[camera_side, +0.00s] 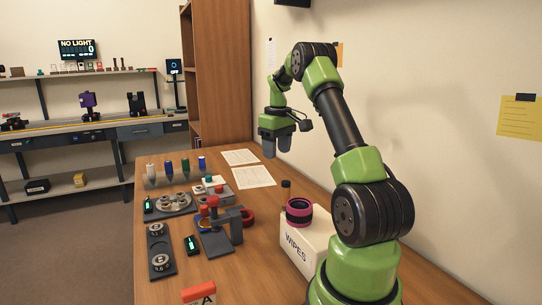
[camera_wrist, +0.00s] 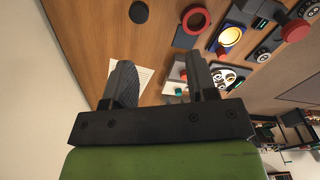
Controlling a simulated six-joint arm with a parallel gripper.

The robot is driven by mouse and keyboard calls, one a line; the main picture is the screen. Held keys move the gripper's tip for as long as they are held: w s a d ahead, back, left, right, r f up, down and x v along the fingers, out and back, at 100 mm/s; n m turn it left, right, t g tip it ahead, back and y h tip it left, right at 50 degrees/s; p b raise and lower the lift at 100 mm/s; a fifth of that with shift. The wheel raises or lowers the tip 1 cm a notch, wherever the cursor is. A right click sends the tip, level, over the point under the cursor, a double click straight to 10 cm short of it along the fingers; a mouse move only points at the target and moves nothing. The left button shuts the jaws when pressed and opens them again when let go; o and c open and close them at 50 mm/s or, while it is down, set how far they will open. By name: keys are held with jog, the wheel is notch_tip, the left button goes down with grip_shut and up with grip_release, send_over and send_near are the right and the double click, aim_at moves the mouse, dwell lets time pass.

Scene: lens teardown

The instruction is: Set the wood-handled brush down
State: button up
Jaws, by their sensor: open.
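My gripper (camera_side: 277,147) hangs above the far right part of the wooden table, fingers pointing down. In the wrist view its two fingers (camera_wrist: 160,72) are spread apart with nothing visible between them. I cannot make out the wood-handled brush in either view. Below the gripper are white printed sheets (camera_side: 253,177) lying flat on the table; part of a sheet (camera_wrist: 146,77) shows between the fingers in the wrist view.
Several coloured-handled tools (camera_side: 185,167) stand at the far left of the table. A round parts tray (camera_side: 173,204), a grey and red press-like device (camera_side: 217,232) and a white wipes box (camera_side: 310,252) with a magenta-black ring (camera_side: 299,210) crowd the middle.

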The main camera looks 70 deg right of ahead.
jog(key=w+a+r+t, duration=0.1)
jog(key=w+a+r, duration=0.1)
jog(key=a+r, duration=0.5)
jog(key=w+a+r+t, duration=0.2)
jog(key=a+r, duration=0.2)
jog(key=a, duration=0.7)
jog(key=s+a+t+y, duration=0.1)
jog(key=s+a+t, duration=0.1)
jog(key=s+a, duration=0.4)
jog(key=s+a+t+y, duration=0.1)
jog(key=s+a, duration=0.5)
jog(key=a, duration=0.5)
jog(key=shift+a+f+t, duration=0.25)
jog(key=shift+a+t, duration=0.1)
jog(key=shift+t, duration=0.05)
